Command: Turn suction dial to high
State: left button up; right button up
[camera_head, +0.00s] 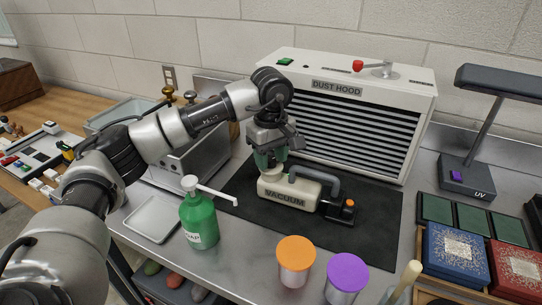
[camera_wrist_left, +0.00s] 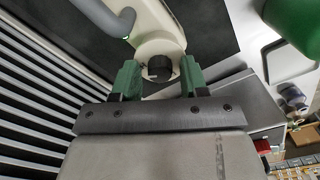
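The cream handheld vacuum (camera_head: 285,194), labelled VACUUM, lies on the dark mat with a grey handle on top. An orange cap (camera_head: 349,203) sits on its dark right end. My left gripper (camera_head: 268,160) points down at the vacuum's left end. In the left wrist view, its green fingertips (camera_wrist_left: 160,80) stand apart, with a round dark dial-like part (camera_wrist_left: 159,67) of the vacuum (camera_wrist_left: 158,32) between and just ahead of them. I cannot tell whether they touch it. Any dial marking is unreadable. My right gripper is out of view.
The dust hood (camera_head: 345,105) stands close behind the vacuum. A green pump bottle (camera_head: 199,222) is in front left. Orange-lidded (camera_head: 296,252) and purple-lidded (camera_head: 347,272) jars stand in front. The black mat (camera_head: 375,225) is clear right of the vacuum. A UV lamp (camera_head: 466,178) is at right.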

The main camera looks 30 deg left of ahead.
aim_at(271, 159)
pick_arm(q)
jog(key=shift+o, duration=0.5)
jog(key=shift+r, duration=0.3)
notch_tip(271, 159, up, 10)
jog(key=shift+b, duration=0.35)
jog(key=shift+r, duration=0.1)
